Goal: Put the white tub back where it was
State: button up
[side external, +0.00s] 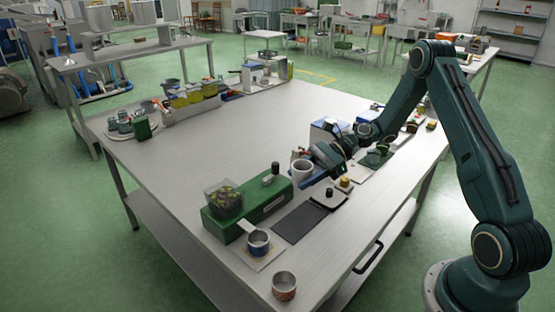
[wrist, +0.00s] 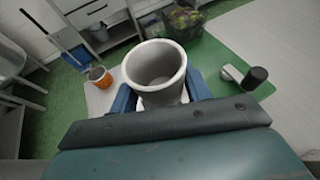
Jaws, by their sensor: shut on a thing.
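The white tub (side external: 301,169) is held upright by my gripper (side external: 311,177), in the air by the right end of a green box-shaped device (side external: 262,210). In the wrist view the tub (wrist: 150,85) is seen from above with its open mouth up; it looks empty. The blue fingers of my gripper (wrist: 160,97) are shut on it, one on each side. The tub's base and what lies directly under it are hidden in the wrist view.
A clear basket of olives (side external: 223,197) and a dark knob stand on the green device. A dark mat (side external: 300,222) lies in front. A blue cup (side external: 259,241) stands on a card, and a patterned cup (side external: 284,286) near the corner. The table's left middle (side external: 215,150) is clear.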

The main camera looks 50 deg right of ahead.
send_over(300, 220)
notch_tip(300, 220, down, 10)
jog(key=shift+d+r, duration=0.15)
jog(key=shift+r, duration=0.05)
jog(key=shift+f, duration=1.9)
jog(key=shift+f, duration=0.15)
jog(key=o, duration=1)
jog(key=shift+r, duration=0.2)
jog(key=v, duration=1.2)
jog(key=shift+f, duration=0.1)
